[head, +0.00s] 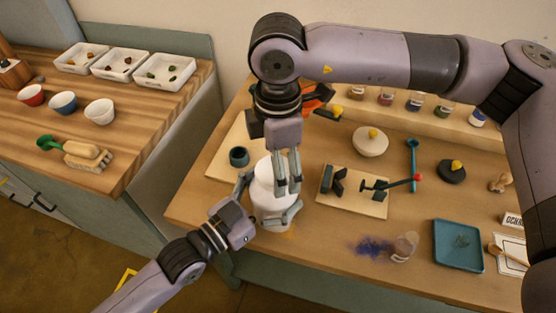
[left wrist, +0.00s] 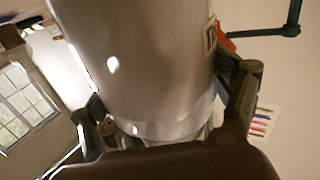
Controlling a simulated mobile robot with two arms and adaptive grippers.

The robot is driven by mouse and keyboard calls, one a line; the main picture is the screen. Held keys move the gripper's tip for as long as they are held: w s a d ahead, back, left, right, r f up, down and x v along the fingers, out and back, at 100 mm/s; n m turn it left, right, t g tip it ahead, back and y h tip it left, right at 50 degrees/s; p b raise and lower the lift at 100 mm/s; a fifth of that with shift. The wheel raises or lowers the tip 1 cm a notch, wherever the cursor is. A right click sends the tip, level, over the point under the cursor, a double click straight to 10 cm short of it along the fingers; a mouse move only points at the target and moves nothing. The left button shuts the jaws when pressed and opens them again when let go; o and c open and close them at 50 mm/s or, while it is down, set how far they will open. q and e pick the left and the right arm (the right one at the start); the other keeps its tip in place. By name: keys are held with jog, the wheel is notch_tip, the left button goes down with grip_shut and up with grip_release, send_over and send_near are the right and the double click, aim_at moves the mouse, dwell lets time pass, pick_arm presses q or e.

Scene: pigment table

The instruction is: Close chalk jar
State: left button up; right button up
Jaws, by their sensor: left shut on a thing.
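The white chalk jar (head: 265,205) stands upright near the front left of the pigment table, with a rounded white top. My left gripper (head: 270,197) comes in from the left and is shut around the jar's body. In the left wrist view the jar (left wrist: 140,65) fills the middle, with a finger on each side. My right gripper (head: 287,188) points down at the jar's top, its fingers overlapping the top and upper side. I cannot tell whether it grips a lid, or whether the lid is seated; the fingers hide this.
A wooden board with a small clamp-like device (head: 352,202) is at right. A tipped glass jar (head: 404,246) lies by spilled blue powder (head: 370,246). A teal tray (head: 458,262) is further right.

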notch_tip(320, 180, up, 4)
jog(key=shift+r, duration=0.15)
jog(key=shift+c, duration=0.4)
